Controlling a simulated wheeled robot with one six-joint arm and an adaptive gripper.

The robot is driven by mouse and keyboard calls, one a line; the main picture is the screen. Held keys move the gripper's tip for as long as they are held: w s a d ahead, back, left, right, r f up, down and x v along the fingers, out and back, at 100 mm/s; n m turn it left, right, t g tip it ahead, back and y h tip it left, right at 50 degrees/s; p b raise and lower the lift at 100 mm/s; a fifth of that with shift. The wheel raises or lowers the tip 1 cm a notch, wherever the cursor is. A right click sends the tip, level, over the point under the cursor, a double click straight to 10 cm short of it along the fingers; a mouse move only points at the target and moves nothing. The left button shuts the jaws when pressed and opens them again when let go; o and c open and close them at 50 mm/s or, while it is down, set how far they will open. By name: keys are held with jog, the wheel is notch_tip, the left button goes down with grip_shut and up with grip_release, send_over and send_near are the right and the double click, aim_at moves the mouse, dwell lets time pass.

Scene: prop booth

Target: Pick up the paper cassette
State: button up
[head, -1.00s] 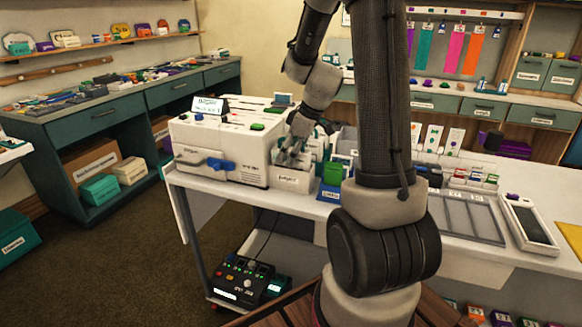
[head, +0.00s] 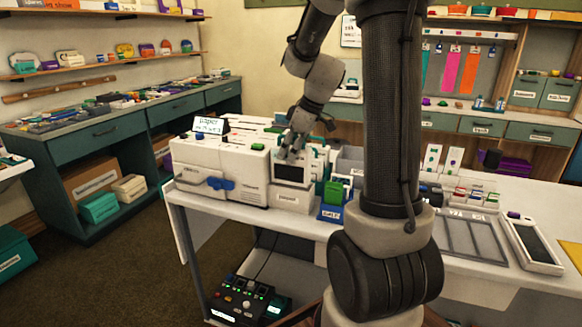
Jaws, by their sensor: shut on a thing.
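The paper cassette (head: 293,172) is a white block with a dark rectangular front panel. It is upright, above or partly in the white bin (head: 290,199) with a printed label. I cannot tell whether its lower edge is clear of the bin. My gripper (head: 290,156) comes down from above and is shut on the cassette's top edge. The fingertips are small in this view, and the arm hides part of the area to the right.
A white printer-like machine (head: 215,165) with a blue latch stands just left of the bin. A blue box with green cards (head: 334,200) stands close on the right. Trays (head: 468,238) and a white tablet-like device (head: 534,243) lie farther right on the white table.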

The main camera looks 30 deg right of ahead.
notch_tip(320, 180, up, 21)
dwell(0.5)
